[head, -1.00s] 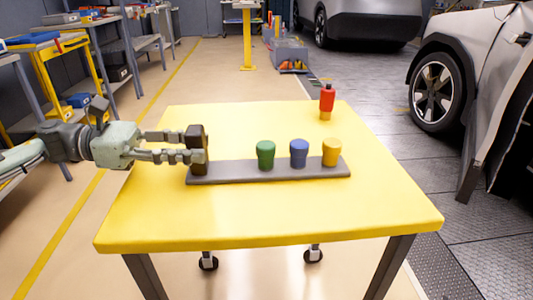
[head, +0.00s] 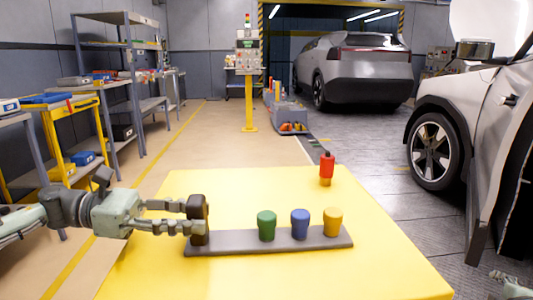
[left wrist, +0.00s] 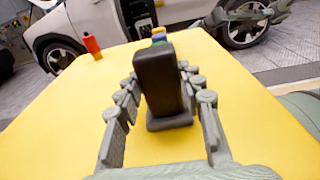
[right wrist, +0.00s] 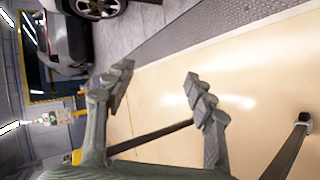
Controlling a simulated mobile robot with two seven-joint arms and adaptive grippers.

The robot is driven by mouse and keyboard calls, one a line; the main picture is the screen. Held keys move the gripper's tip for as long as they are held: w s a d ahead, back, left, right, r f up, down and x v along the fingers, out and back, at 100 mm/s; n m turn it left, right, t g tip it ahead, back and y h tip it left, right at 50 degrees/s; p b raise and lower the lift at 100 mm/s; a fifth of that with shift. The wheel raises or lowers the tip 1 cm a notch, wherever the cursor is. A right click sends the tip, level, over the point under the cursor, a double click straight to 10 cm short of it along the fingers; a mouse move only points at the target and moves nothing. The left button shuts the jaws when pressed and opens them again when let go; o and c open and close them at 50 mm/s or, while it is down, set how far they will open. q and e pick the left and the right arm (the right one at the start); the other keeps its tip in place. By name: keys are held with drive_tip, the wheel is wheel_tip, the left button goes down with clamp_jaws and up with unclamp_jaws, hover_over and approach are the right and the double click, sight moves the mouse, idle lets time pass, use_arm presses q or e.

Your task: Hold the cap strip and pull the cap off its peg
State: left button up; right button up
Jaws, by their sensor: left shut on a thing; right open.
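The grey cap strip (head: 290,242) lies on the yellow table. Along it stand a green cap (head: 266,225), a blue cap (head: 300,224) and a yellow cap (head: 333,222), all upright. A dark upright block (head: 199,207) rises from the strip's left end. My left gripper (head: 192,217) is shut on this block, with its fingers on both sides of it, as the left wrist view also shows (left wrist: 160,80). The pegs under the caps are hidden. My right gripper (right wrist: 160,90) is open and empty; part of it shows at the head view's lower right corner.
A red bottle (head: 326,168) with a dark top stands at the table's (head: 230,182) far right. The table between the strip and the bottle is clear. A car with an open door (head: 490,130) stands to the right, and shelves (head: 115,60) to the left.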

drive_tip(key=w+a+r+n+t, duration=0.2)
drive_tip(key=w+r+t, duration=0.1)
drive_tip(key=w+r, duration=0.45)
drive_tip(key=w+a+r+n+t+y, duration=0.3)
drive_tip(key=w+a+r+t+y, duration=0.15)
drive_tip(key=w+a+r, duration=0.35)
drive_tip(key=w+a+r+n+t+y, duration=0.4)
drive_tip(key=w+a+r+y, duration=0.1)
drive_tip(key=a+r, duration=0.55)
drive_tip(key=a+r+n+y, duration=0.8)
drive_tip(key=a+r+y, duration=0.1)
drive_tip(key=a, duration=0.3)
drive_tip(key=s+a+r+n+g+y, duration=0.2)
drive_tip(key=s+a+n+g, duration=0.1)
drive_tip(key=a+n+g, duration=0.4)
drive_tip(key=s+a+r+n+g+y, duration=0.2)
drive_tip(key=s+a+n+g+y, duration=0.1)
drive_tip(key=a+n+g, duration=0.4)
drive_tip(key=s+a+r+n+g+y, duration=0.25)
drive_tip(key=a+n+g, duration=0.3)
drive_tip(key=a, duration=0.35)
drive_tip(key=n+g+h, duration=0.2)
drive_tip(key=n+h, duration=0.3)
drive_tip(key=h, duration=1.4)
hover_over(266, 215)
wheel_tip(266, 215, down, 12)
wheel_tip(266, 215, down, 12)
drive_tip(key=shift+r, duration=0.1)
